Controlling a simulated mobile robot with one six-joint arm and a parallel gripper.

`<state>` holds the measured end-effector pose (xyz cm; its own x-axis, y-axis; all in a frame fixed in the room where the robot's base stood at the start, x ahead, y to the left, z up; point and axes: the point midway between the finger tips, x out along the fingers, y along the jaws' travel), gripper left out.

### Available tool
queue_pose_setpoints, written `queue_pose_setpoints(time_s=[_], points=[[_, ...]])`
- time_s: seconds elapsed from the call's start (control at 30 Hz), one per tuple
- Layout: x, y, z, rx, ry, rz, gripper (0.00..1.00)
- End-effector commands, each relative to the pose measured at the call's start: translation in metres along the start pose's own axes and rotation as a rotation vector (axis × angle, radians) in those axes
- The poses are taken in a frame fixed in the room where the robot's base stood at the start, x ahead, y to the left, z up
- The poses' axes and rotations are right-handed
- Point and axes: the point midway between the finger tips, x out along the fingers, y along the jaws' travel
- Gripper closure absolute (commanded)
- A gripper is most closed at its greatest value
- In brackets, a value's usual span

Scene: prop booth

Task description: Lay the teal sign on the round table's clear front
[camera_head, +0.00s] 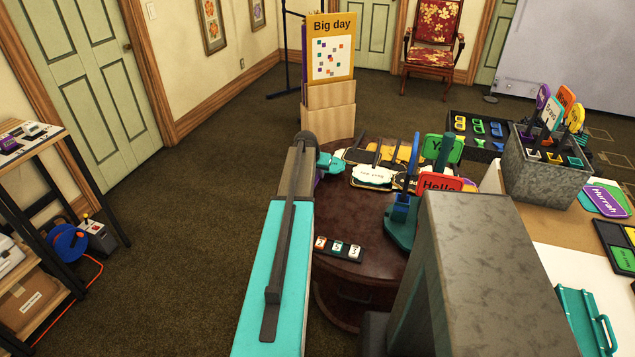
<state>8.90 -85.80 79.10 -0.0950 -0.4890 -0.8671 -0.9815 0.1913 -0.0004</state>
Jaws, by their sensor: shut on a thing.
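The round table (372,262) is dark reddish wood, beyond my arm. Its visible front surface is bare around a small dark strip with three numbered tiles (339,248). My teal arm link covers its left side. A small bright teal piece (330,163) shows beside the arm's far end; I cannot tell whether it is the teal sign or part of my wrist. My gripper's fingers are hidden, so its hold does not show. A white sign (373,175) with upside-down lettering is at the table's back.
A teal stand (401,232) is on the table's right, near a red Hello sign (440,182) and a green sign (443,148). A Big day board (331,45) stands behind. A grey bin (545,178) holds signs at right.

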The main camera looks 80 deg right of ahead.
Motion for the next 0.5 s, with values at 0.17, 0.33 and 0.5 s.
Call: queue_pose_setpoints(time_s=[0.17,0.33,0.5], points=[[0.011,0.000,0.006,0.000,-0.001,0.000,1.00],[0.024,0.000,0.013,0.001,-0.001,0.000,1.00],[0.029,0.000,0.016,0.001,0.000,0.000,1.00]])
